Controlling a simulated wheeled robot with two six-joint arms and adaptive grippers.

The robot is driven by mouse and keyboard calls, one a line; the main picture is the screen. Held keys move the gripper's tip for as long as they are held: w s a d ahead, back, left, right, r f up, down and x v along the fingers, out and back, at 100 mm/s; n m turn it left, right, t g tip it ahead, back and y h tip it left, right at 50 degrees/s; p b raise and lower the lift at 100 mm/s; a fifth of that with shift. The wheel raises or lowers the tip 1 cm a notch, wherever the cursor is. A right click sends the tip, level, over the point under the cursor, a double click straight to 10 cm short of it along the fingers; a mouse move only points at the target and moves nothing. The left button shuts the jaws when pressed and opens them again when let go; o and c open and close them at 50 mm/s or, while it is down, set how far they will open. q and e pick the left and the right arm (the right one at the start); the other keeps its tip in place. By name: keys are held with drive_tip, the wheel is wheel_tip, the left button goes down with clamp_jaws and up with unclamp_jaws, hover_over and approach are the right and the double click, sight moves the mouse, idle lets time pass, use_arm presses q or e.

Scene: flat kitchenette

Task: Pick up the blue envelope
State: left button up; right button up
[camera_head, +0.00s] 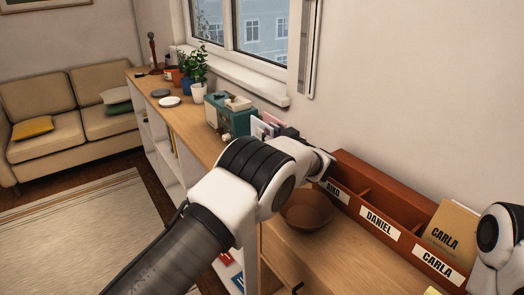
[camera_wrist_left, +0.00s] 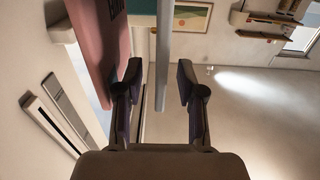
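A thin grey-blue sheet seen edge-on (camera_wrist_left: 163,52), likely the blue envelope, stands upright between the two fingers of my left gripper in the left wrist view. My left gripper (camera_wrist_left: 159,84) is open, with a gap on both sides of the sheet. A pink envelope or card (camera_wrist_left: 96,38) is just left of the left finger. In the head view, pink and white envelopes (camera_head: 262,127) stand on the counter beyond my left arm. My left gripper (camera_head: 291,133) is mostly hidden behind the wrist there, and I cannot make out the blue envelope.
A red-brown sorter (camera_head: 415,250) labelled AIKO, DANIEL and CARLA stands at the right, with a tan CARLA envelope (camera_head: 451,232) in it. A brown bowl (camera_head: 307,210) sits before it.

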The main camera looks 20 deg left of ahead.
sight(262, 127)
use_arm(q)
drive_tip(key=x, duration=0.3)
drive_tip(key=shift+w+a+f, duration=0.15)
drive_tip(key=shift+w+a, duration=0.1)
drive_tip(key=shift+a, duration=0.05)
drive_tip(key=shift+d, duration=0.15)
drive_tip(key=shift+c, duration=0.3)
clamp_jaws()
